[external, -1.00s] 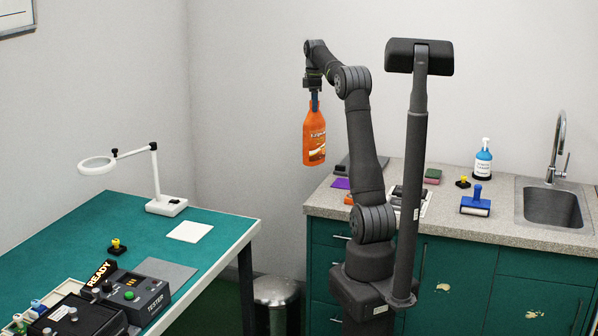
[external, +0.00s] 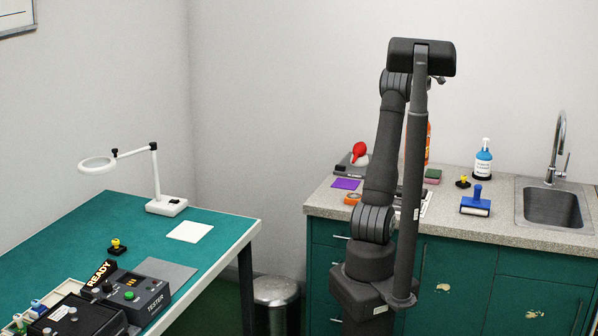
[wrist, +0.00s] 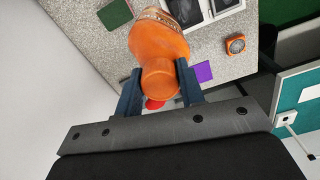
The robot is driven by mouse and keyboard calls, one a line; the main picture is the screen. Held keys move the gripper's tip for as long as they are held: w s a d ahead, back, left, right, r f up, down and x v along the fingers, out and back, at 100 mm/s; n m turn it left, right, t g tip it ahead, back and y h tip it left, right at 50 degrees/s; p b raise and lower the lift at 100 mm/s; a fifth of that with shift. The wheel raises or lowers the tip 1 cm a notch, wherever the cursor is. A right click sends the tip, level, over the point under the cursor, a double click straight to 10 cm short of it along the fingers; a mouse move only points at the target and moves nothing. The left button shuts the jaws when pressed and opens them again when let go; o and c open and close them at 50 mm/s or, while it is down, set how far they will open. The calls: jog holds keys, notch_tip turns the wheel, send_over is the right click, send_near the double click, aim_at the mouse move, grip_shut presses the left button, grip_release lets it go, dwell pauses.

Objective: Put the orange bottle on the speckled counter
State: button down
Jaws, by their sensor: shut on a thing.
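The orange bottle (external: 428,143) is mostly hidden behind my arm and the dark post in the external view. In the wrist view the orange bottle (wrist: 158,50) is between the two blue fingers of my gripper (wrist: 160,88), which is shut on it near its narrow end. The speckled counter (external: 476,226) stands at the right in the external view, and the speckled counter (wrist: 90,40) also shows beyond the bottle in the wrist view. I cannot tell whether the bottle touches the counter. My gripper is hidden in the external view.
The teal table (external: 120,217) stands left.

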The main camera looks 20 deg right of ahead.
jog(key=s+d+m, duration=0.2)
jog(key=s+d, duration=0.7)
jog(key=s, duration=0.3)
notch_tip(320, 180, down, 10)
jog(key=shift+s+r+m, duration=0.15)
jog(key=shift+s+m, duration=0.15)
jog(key=shift+s, duration=0.05)
jog(key=c, duration=1.4)
grip_release()
jog(key=shift+f, duration=0.25)
jog(key=o, duration=0.5)
jog(key=shift+c, duration=0.2)
jog(key=shift+r, duration=0.15)
